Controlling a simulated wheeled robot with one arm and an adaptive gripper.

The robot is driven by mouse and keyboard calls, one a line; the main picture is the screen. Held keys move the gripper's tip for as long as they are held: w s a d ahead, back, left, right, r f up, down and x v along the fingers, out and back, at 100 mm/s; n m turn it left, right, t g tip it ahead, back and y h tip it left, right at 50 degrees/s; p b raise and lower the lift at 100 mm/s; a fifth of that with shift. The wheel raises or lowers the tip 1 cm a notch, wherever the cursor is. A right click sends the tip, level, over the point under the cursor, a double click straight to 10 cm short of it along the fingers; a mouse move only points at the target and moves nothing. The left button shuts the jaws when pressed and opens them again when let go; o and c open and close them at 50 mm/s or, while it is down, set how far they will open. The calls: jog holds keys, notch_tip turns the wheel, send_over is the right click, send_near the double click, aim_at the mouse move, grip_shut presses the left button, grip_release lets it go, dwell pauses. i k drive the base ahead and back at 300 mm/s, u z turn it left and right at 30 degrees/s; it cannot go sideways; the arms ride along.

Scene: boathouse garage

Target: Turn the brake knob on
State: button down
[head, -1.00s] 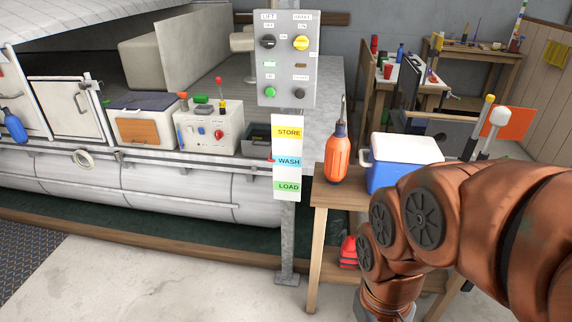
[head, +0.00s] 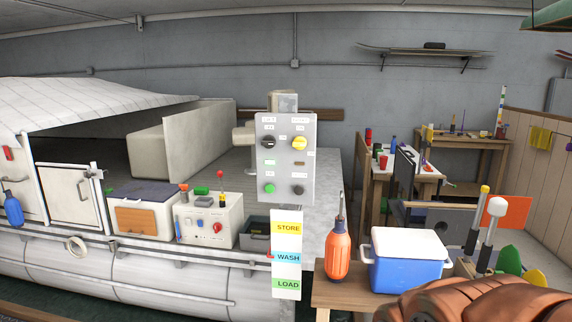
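The brake knob (head: 299,143) is the yellow round knob at the upper right of a grey control panel (head: 284,166) on a post. A black lift knob (head: 268,142) sits to its left. Below are a green button (head: 269,188) and a dark round control (head: 298,190). The labels above the knobs are too small to read surely. The yellow knob's pointing direction is hard to make out. My copper-coloured arm shows at the bottom right, well apart from the panel. My gripper is out of view.
Store, wash and load signs (head: 286,257) hang below the panel. An orange bottle (head: 338,253) and a blue cooler (head: 405,262) stand on a wooden table (head: 341,297) right of the post. A boat (head: 120,275) with boxes lies behind and left.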

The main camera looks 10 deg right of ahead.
aim_at(299, 142)
jog(key=u, duration=0.05)
jog(key=k, duration=0.6)
jog(key=u, duration=0.6)
jog(key=i, duration=0.4)
jog(key=u, duration=0.55)
jog(key=i, duration=1.05)
jog(key=z, duration=0.6)
